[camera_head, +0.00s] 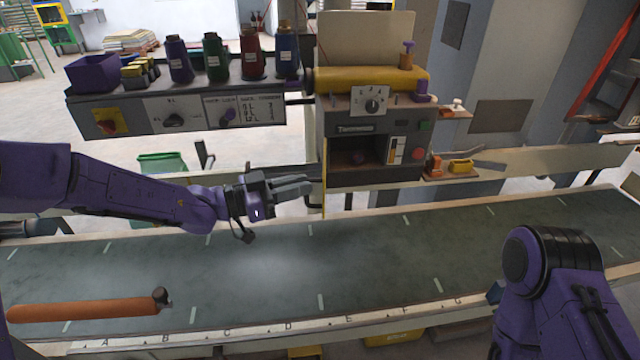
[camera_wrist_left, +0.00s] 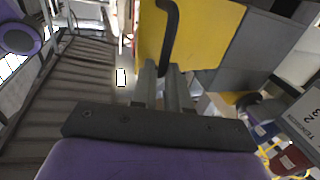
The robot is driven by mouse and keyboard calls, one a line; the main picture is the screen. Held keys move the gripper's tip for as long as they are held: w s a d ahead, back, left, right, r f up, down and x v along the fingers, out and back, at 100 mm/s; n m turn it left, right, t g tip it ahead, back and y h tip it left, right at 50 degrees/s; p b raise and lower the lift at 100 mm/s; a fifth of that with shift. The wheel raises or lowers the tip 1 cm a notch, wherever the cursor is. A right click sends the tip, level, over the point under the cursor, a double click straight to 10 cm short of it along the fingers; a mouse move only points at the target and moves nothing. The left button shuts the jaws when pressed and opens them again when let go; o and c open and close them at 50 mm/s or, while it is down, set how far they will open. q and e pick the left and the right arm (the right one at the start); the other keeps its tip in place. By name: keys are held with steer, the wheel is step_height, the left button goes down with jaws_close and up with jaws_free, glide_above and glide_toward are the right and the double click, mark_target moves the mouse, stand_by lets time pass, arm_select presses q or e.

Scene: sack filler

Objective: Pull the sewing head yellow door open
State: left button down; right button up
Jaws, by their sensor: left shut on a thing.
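The sewing head (camera_head: 375,125) stands behind the conveyor with a dark open cavity in its front. Its yellow door (camera_head: 324,192) stands swung out at the cavity's left side and shows almost edge-on in the head view. In the left wrist view the door's yellow face (camera_wrist_left: 205,35) fills the top, with a black bar handle (camera_wrist_left: 170,30) on it. My left gripper (camera_head: 308,186) is at the door's left side, its fingers (camera_wrist_left: 163,72) shut on the lower end of the handle. The exact contact is partly hidden by the fingers. My right gripper is out of view; only my right arm shows.
A shelf with thread cones (camera_head: 213,57) and a control panel (camera_head: 175,116) are left of the head. The conveyor belt (camera_head: 370,260) is clear below, apart from an orange-brown roller-like bar (camera_head: 85,309) at front left. A small tool tray (camera_head: 450,177) sticks out at right.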

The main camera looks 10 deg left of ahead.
arm_select(q)
steer(key=shift+w+a+r, duration=0.2)
steer(key=shift+w+a, duration=0.05)
steer(key=shift+a, duration=0.25)
steer(key=shift+w+a+r, duration=0.25)
steer(key=shift+a, duration=0.3)
steer(key=shift+w+a+r, duration=0.2)
steer(key=shift+w+a, duration=0.05)
steer(key=shift+a, duration=0.25)
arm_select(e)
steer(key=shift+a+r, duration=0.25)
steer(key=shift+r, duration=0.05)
arm_select(q)
steer(key=shift+a+t, duration=0.1)
steer(key=shift+t, duration=0.2)
steer(key=shift+r, duration=0.1)
steer(key=c, duration=1.3)
jaws_free()
steer(key=shift+w, duration=0.1)
steer(key=shift+o, duration=0.8)
steer(key=shift+w+d+f, duration=0.35)
steer(key=shift+w+d, duration=0.1)
steer(key=shift+s, duration=0.3)
steer(key=shift+c, duration=0.2)
steer(key=shift+a+f, duration=0.25)
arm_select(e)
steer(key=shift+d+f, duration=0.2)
